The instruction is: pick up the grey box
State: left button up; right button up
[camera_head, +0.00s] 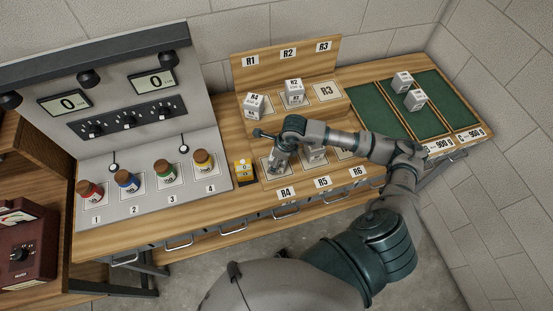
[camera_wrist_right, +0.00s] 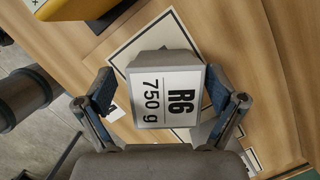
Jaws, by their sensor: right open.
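Several grey boxes with white labels are in view. One grey box, labelled R6 750 g (camera_wrist_right: 160,92), lies between the two fingers of my right gripper (camera_wrist_right: 165,105) in the right wrist view. The fingers are spread on either side of it. In the head view my right gripper (camera_head: 277,152) is over this box at the front-left place of the wooden rack, behind the R4 label, and partly hides it. Whether the fingers touch the box cannot be told. My left gripper is out of view.
Grey boxes stand on the rack's upper step (camera_head: 254,107) and on the green mat (camera_head: 456,105). A yellow block (camera_head: 243,172) is close on the left. Coloured jars (camera_head: 127,182) stand farther left.

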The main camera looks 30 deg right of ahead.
jog(key=shift+w+d+f, duration=0.1)
jog(key=shift+d+f, duration=0.1)
jog(key=shift+f, duration=0.4)
jog(key=shift+d+f, duration=0.2)
jog(key=shift+d, duration=0.25)
jog(key=c, duration=0.3)
jog(key=shift+a, duration=0.4)
jog(key=c, duration=0.8)
jog(key=shift+a+r, duration=0.1)
jog(key=shift+a, duration=0.1)
grip_shut()
jog(key=shift+w, duration=0.1)
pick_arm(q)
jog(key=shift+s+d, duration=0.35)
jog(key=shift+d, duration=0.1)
pick_arm(e)
jog(key=shift+d+r, duration=0.1)
jog(key=shift+d, duration=0.05)
